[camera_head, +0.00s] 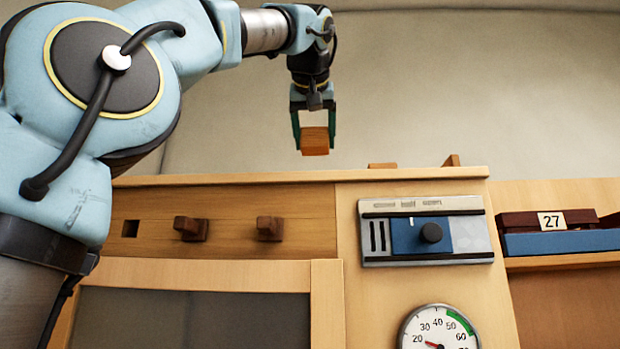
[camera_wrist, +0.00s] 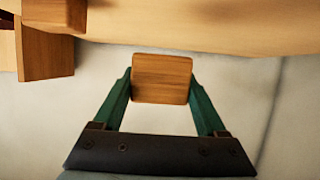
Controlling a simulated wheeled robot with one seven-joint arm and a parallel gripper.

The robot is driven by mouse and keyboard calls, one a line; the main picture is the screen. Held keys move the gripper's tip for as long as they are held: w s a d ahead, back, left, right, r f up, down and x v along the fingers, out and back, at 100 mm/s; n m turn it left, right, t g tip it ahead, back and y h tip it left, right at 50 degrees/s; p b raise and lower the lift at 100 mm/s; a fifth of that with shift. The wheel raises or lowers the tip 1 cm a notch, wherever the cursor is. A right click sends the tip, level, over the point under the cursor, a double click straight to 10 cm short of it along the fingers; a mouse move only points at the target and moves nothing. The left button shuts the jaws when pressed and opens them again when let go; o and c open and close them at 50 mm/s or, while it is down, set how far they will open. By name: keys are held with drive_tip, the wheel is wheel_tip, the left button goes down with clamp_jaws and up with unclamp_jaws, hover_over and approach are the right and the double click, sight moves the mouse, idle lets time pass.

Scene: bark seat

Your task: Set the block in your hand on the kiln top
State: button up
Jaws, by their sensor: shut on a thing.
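An orange-brown wooden block (camera_head: 315,138) is held between the green fingers of my gripper (camera_head: 314,146). The block also shows in the wrist view (camera_wrist: 161,72), with a finger against each side. In the head view it hangs above the upper edge of the wooden kiln front (camera_head: 250,179), with a visible gap. The head camera looks up from below, so the top surface is hidden there. In the wrist view a pale wooden surface (camera_wrist: 210,22), probably the kiln top, runs along the upper part, apart from the block.
Two small wooden pieces, one low (camera_head: 382,166) and one pointed (camera_head: 452,160), show above the edge right of the block. The front carries wooden pegs (camera_head: 190,229), a control panel (camera_head: 428,232) and a dial gauge (camera_head: 438,330). A blue-fronted holder (camera_head: 560,243) stands at right.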

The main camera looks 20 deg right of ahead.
drive_tip(key=shift+f, duration=3.7)
drive_tip(key=o, duration=1.3)
drive_tip(key=shift+s, duration=0.1)
drive_tip(key=b+v, duration=0.3)
drive_tip(key=v, duration=0.9)
drive_tip(key=shift+r, duration=0.1)
